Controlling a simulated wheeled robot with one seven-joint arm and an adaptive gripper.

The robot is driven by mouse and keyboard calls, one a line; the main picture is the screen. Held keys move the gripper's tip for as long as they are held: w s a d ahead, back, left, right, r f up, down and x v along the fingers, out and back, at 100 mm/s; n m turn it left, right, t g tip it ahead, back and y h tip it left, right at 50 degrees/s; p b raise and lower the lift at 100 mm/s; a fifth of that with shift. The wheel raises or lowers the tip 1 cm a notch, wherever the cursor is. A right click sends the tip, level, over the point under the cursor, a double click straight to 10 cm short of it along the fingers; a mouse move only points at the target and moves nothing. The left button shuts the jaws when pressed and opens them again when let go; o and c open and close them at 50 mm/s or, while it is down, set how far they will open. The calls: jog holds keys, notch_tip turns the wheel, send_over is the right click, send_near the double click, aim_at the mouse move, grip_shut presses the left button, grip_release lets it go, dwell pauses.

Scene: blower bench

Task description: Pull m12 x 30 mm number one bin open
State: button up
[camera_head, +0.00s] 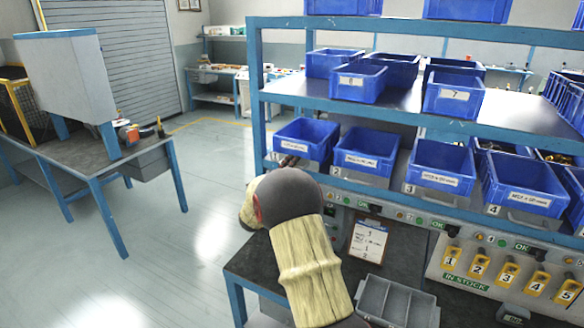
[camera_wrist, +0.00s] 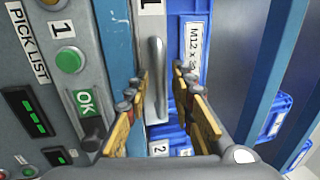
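The blue M12 x 30 mm bin (camera_head: 308,138) is the leftmost in the lower row of the rack in the head view. In the wrist view, turned sideways, its blue front (camera_wrist: 187,22) carries a white label (camera_wrist: 193,48) reading "M12 x 3…", partly covered by a finger. A grey bar handle (camera_wrist: 156,75) shows beside the label. My gripper (camera_wrist: 160,92) is open, one finger on each side of the handle in the picture. I cannot tell whether either finger touches it. In the head view my arm hides most of the gripper.
More blue bins (camera_head: 366,152) stand to the right in the same row. Below is a grey panel with a green button (camera_wrist: 69,60) and an OK sign (camera_wrist: 85,102). A clipboard (camera_head: 368,240) and grey tray (camera_head: 396,300) are on the bench.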

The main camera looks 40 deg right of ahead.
jog(key=shift+c, duration=0.6)
grip_shut()
jog(key=shift+f, duration=0.1)
